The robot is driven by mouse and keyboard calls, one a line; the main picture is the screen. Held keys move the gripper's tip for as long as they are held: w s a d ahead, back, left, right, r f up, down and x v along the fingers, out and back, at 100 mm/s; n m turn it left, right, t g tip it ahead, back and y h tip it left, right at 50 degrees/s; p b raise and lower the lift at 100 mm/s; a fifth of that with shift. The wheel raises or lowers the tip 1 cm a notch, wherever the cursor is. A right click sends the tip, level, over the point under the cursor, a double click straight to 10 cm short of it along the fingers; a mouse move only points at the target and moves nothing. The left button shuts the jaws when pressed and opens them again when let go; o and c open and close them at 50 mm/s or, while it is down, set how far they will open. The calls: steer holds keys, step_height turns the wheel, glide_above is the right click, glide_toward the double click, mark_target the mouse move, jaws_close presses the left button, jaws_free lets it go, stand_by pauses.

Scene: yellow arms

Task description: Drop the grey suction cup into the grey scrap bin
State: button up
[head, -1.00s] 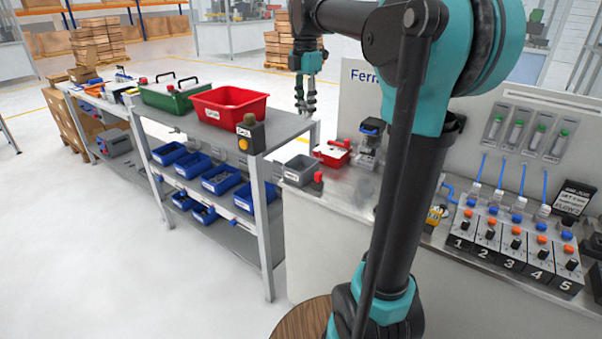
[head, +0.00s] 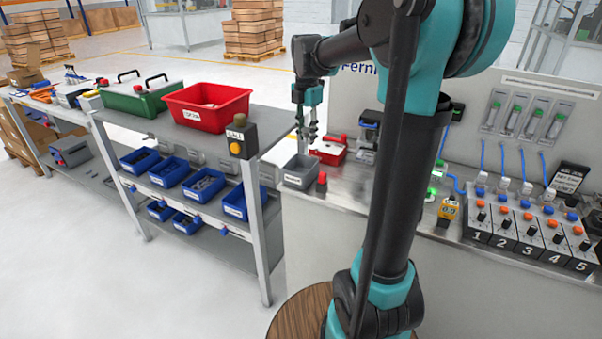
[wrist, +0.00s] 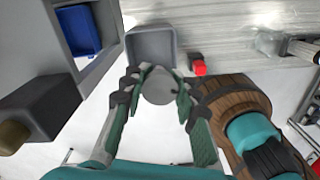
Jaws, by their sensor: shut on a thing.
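My gripper (head: 307,134) is shut on the grey suction cup (wrist: 157,86), a pale round disc between the fingertips in the wrist view. The cup cannot be made out clearly in the head view. The grey scrap bin (head: 300,171) is an open box with a white label on the near left corner of the bench. My gripper hangs just above it in the head view. In the wrist view the bin (wrist: 151,40) shows directly beyond the fingertips (wrist: 160,78), and the cup overlaps its near part.
A red button (wrist: 199,68) stands beside the bin. A red box (head: 329,151) sits behind it on the bench. A grey shelf with a red tub (head: 207,108), a call button post (head: 238,136) and several blue bins (head: 172,172) stands to the left.

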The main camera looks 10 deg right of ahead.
mark_target(306, 145)
steer(key=shift+f, duration=2.1)
steer(key=o, duration=1)
step_height(306, 145, up, 12)
steer(key=shift+r, duration=0.1)
